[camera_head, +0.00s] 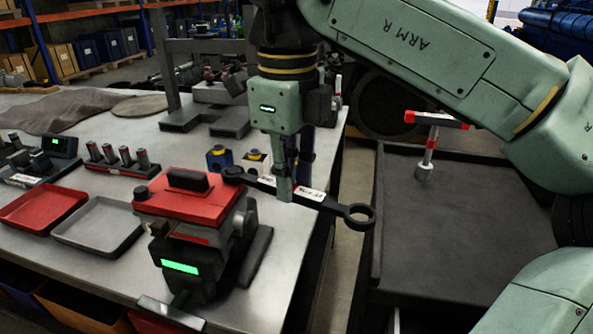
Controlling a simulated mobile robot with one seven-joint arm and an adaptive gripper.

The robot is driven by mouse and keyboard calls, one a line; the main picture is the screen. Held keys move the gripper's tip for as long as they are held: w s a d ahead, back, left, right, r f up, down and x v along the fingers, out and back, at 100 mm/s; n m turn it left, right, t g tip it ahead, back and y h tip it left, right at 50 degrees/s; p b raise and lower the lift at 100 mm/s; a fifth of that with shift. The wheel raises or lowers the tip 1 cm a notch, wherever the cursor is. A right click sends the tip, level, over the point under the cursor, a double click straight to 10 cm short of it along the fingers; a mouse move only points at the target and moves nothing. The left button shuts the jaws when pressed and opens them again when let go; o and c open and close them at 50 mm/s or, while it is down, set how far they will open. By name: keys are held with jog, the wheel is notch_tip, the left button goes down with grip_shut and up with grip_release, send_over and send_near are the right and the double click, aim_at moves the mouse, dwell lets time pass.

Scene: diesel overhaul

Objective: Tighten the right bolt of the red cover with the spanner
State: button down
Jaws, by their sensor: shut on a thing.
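The red cover (188,207) lies on top of a dark block with a lit green panel, near the table's front edge. It has a black handle on top. A dark bolt head (141,193) shows at its left end. My gripper (285,190) is shut on the middle of the black spanner (337,207), which has white and red labels. The spanner's ring end points right, out past the table edge. Its other end is over or at the cover's right end; I cannot tell whether it touches. The right bolt is hidden there by the spanner's end.
A red tray (45,207) and a grey tray (100,246) lie left of the cover. Blue and yellow small parts (220,159) stand close behind the spanner. A dark surface (470,215) with a red-and-silver tool (428,140) is at right.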

jog(key=shift+s+m, duration=0.25)
jog(key=shift+m, duration=0.05)
jog(key=s+a+m, duration=0.2)
jog(key=m, duration=0.1)
jog(key=shift+s+m, duration=0.2)
jog(key=shift+m, duration=0.1)
jog(key=shift+s+a+m+p, duration=0.5)
jog(key=shift+a+m, duration=0.1)
jog(key=shift+m, duration=0.25)
jog(key=shift+s+a+m+p, duration=0.35)
jog(key=shift+a+m+p, duration=0.2)
jog(key=shift+m, duration=0.3)
